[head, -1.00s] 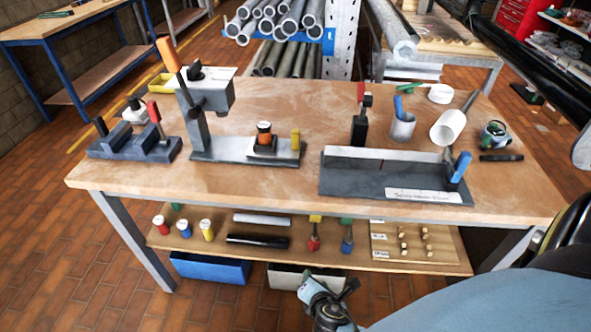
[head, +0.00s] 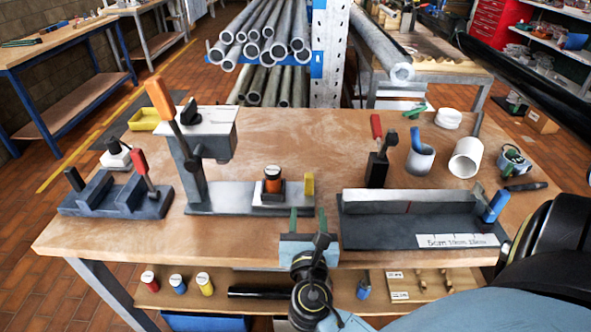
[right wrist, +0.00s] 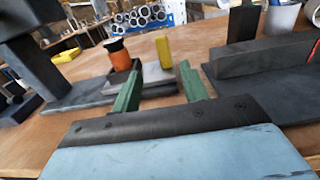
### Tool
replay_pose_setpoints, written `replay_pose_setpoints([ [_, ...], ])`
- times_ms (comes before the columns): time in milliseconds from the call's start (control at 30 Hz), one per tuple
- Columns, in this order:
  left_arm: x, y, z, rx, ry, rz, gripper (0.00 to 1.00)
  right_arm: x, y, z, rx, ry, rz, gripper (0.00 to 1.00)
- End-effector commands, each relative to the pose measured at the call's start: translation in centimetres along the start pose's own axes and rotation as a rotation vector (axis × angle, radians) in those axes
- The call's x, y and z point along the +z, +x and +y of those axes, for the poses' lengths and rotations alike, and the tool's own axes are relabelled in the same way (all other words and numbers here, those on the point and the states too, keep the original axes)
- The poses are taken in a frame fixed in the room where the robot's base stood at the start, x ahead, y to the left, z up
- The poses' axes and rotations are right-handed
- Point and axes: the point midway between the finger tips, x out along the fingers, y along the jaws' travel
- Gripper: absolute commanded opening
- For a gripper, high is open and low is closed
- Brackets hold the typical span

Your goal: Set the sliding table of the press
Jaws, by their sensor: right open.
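The press (head: 195,150) stands left of the middle of the table, with a grey column and an orange-handled lever (head: 161,101). On its flat grey base (head: 222,200) sits the small sliding table (head: 260,199), carrying an orange cylinder with a black top (head: 272,180). A yellow upright block (head: 309,184) stands at the base's right end; it also shows in the right wrist view (right wrist: 163,52). My right gripper (head: 308,222) is open and empty at the table's front edge, in front of the base's right end. Its green fingers point toward the cylinder and yellow block. My left gripper is not in view.
A grey vise-like block (head: 115,195) is at the left. The tabletop behind the press base is clear.

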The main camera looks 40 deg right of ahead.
Motion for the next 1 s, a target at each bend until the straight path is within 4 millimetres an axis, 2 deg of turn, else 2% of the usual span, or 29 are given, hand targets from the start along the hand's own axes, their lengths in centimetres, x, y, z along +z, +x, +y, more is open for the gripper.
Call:
replay_pose_setpoints([
  [200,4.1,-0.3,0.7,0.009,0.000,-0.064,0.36,0.1,3.3,0.0,0.000,0.000,-0.003,0.44],
  [333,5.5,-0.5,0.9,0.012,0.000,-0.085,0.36,0.1,6.2,0.1,0.001,-0.001,-0.004,0.44],
  [467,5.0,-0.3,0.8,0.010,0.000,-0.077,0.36,0.1,8.9,0.1,0.001,0.000,-0.003,0.44],
  [633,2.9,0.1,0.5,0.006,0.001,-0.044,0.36,0.0,11.5,0.0,0.000,0.000,-0.002,0.44],
  [767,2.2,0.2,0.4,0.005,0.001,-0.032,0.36,0.0,12.6,0.0,0.002,0.001,0.000,0.44],
  [1000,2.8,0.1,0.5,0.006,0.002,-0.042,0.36,0.0,13.1,0.0,0.001,0.000,0.001,0.44],
])
